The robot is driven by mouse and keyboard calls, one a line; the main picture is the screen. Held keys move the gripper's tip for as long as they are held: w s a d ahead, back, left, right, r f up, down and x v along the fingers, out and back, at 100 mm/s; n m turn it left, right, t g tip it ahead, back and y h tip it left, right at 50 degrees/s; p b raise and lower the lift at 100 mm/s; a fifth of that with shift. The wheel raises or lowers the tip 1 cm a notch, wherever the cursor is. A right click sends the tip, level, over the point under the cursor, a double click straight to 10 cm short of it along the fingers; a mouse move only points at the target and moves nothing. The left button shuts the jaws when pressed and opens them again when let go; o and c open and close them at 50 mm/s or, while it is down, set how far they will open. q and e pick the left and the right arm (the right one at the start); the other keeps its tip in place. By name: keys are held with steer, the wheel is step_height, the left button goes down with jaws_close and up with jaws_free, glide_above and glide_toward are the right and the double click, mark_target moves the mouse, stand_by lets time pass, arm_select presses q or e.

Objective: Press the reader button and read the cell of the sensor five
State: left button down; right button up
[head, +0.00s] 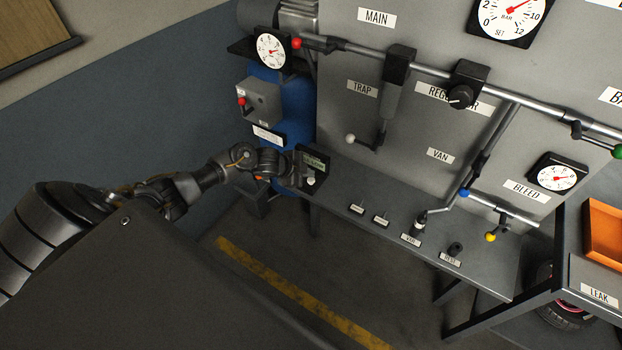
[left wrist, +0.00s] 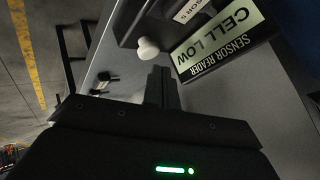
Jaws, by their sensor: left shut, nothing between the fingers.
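The sensor reader (head: 314,161) stands at the left end of the grey bench in the head view. In the left wrist view the reader (left wrist: 215,50) is close and its lit screen reads "CELL LOW". A label (left wrist: 190,10) beside it is partly cut off and ends in "SOR 5". A white rounded piece (left wrist: 148,48) sits in front of the reader; I cannot tell whether it is the button or a sensor. My left gripper (head: 297,179) is at the reader, its fingers (left wrist: 161,80) shut and empty, with their tips just short of the white piece in the picture. Contact cannot be told.
The grey bench (head: 375,205) carries two small labelled pieces and a VAN fitting (head: 420,220). A blue tank (head: 290,120) with a gauge and switch box stands behind my left gripper. Pipes and levers run along the panel. An orange tray (head: 603,230) is at the right.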

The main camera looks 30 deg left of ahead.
mark_target(308, 181)
arm_select(q)
step_height(308, 181, up, 5)
steer(key=p, duration=0.5)
steer(key=shift+r, duration=0.1)
steer(key=shift+d, duration=0.1)
stand_by(0.6)
